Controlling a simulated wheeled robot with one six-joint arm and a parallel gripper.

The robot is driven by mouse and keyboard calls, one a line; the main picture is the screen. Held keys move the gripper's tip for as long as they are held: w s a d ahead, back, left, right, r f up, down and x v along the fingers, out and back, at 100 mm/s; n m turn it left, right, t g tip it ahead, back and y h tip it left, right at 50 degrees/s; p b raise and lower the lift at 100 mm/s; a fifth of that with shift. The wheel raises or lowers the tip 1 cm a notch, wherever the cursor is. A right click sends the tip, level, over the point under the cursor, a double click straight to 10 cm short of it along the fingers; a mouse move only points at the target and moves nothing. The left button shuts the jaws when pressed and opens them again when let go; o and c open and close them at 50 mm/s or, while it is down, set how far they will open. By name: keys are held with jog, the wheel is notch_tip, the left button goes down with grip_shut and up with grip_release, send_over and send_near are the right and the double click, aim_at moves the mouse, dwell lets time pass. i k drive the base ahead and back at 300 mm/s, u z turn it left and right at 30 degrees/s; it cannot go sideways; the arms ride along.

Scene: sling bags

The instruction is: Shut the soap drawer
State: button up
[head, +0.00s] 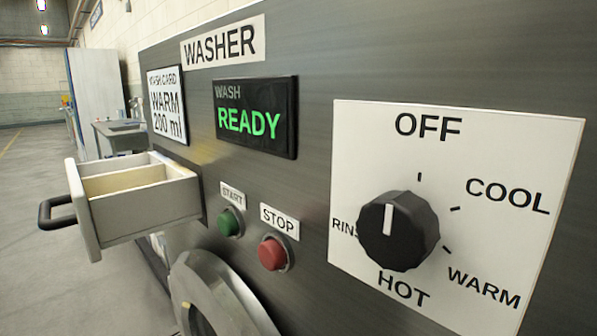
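The soap drawer (140,212) stands pulled out from the left part of the washer's grey front panel (310,60). It is a light grey box, open at the top, with a divider and pale yellowish inside. A black bar handle (47,213) sticks out from its front face at the left. Nothing touches the drawer. My gripper does not show in the head view.
A green START button (230,223) and a red STOP button (272,253) sit right of the drawer. A black dial (398,231) sticks out at the right. The display (255,118) reads WASH READY. A round door rim (205,285) lies below. Open floor (35,290) lies left.

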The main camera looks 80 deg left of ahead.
aim_at(117, 200)
jog(key=u, duration=3.25)
